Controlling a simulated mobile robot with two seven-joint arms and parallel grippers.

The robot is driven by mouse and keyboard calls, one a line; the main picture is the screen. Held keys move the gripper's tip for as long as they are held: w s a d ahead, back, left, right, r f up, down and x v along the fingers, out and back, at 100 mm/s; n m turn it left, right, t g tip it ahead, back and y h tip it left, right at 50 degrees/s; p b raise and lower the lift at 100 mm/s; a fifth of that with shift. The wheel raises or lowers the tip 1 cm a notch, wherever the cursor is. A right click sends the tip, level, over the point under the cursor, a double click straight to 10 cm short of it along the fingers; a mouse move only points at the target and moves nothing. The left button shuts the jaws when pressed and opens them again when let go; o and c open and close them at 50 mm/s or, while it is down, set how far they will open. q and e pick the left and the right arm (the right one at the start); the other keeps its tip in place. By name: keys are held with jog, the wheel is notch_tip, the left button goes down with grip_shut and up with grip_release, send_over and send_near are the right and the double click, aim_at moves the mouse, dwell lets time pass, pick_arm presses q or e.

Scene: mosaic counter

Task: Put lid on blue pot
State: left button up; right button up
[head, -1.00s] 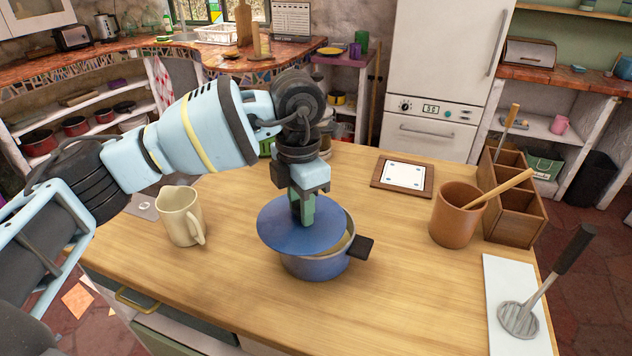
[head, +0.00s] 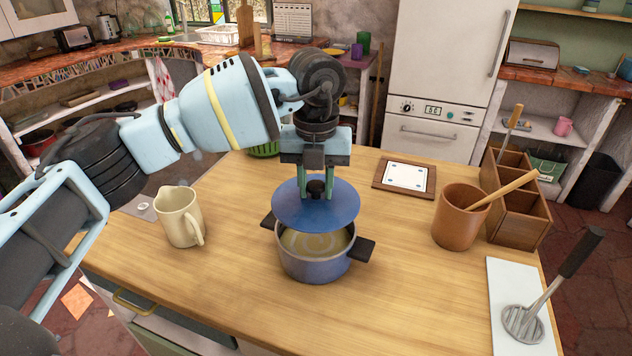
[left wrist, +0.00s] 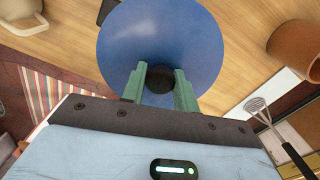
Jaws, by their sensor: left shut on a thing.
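The blue pot (head: 313,268) stands upright on the wooden table, with two dark handles and pale, swirled contents showing through its open top. My left gripper (head: 316,190) is shut on the dark knob of the round blue lid (head: 316,214). The lid is held above the pot and covers the back part of its opening in the head view. My right gripper is not in view.
A cream jug (head: 179,217) stands left of the pot. To the right are a brown crock (head: 460,218) with a wooden spoon, a wooden divided box (head: 520,215), and a masher (head: 524,322) on a white board. A framed tile (head: 404,176) lies behind. The table front is clear.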

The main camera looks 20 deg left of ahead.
aim_at(316, 198)
pick_arm(q)
jog(key=shift+f+b, duration=1.05)
jog(key=shift+f, duration=1.7)
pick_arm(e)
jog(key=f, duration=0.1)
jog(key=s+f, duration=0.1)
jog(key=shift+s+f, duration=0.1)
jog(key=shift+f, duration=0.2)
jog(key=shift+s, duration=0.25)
pick_arm(q)
jog(key=shift+p, duration=0.3)
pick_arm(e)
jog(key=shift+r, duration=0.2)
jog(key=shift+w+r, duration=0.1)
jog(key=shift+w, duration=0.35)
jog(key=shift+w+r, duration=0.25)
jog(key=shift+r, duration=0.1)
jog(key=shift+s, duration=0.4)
pick_arm(q)
jog(key=shift+f+p, duration=0.2)
jog(key=shift+p, duration=0.1)
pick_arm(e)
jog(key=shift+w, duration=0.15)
